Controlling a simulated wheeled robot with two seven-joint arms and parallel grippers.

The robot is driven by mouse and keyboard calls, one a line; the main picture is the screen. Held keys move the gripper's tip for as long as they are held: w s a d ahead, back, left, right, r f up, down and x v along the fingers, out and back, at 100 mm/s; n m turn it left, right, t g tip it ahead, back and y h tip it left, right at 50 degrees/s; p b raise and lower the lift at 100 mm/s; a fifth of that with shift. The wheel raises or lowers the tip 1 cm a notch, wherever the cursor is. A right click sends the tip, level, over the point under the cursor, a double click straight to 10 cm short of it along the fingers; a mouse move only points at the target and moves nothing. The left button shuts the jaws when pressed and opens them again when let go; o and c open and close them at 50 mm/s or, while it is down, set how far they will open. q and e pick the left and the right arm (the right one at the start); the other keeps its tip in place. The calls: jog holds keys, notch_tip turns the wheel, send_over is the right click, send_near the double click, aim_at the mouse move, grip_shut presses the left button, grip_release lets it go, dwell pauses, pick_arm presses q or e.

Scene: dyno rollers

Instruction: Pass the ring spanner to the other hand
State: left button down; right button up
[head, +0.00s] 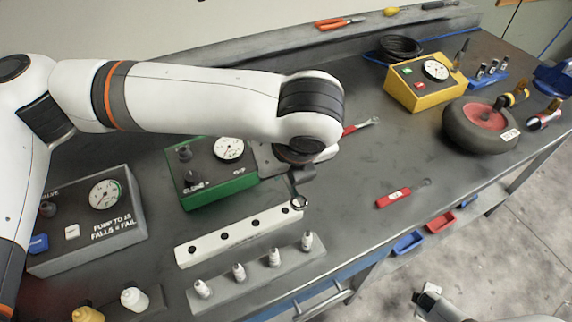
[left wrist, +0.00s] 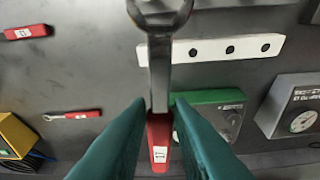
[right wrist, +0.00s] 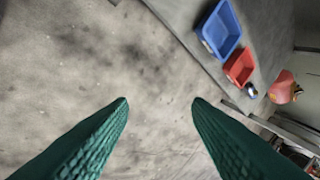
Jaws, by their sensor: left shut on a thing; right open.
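My left gripper (left wrist: 160,108) is shut on the ring spanner (left wrist: 160,75). In the left wrist view its steel shaft runs up between the fingertips to a large head cut by the top edge, and its red labelled handle lies back between the fingers. In the head view my left wrist hides most of the spanner, and only a dark ring end (head: 299,203) shows below it, over the bench. My right gripper (right wrist: 160,102) is open and empty, pointing over bare floor. In the head view only part of my right arm's end shows at the bottom right, beyond the bench edge.
Two other red-handled tools lie on the bench (head: 350,235), one at the front right (head: 395,197), one behind my left wrist (head: 360,127). A white holed strip (head: 240,236) and green box (head: 205,185) are near the left gripper.

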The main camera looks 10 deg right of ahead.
jog(key=s+a+f+m+g+y, duration=0.1)
jog(key=s+a+f+m+y, duration=0.1)
jog(key=s+a, duration=0.8)
jog(key=s+a+f+m+g+y, duration=0.1)
jog(key=s+a+f+m, duration=0.4)
jog(key=s+a, duration=0.5)
jog(key=a+m+y, duration=0.1)
jog(key=a, duration=0.4)
jog(key=shift+s+m+y, duration=0.3)
jog(key=shift+s+m, duration=0.1)
jog(key=shift+s+f, duration=0.1)
jog(key=shift+f, duration=0.05)
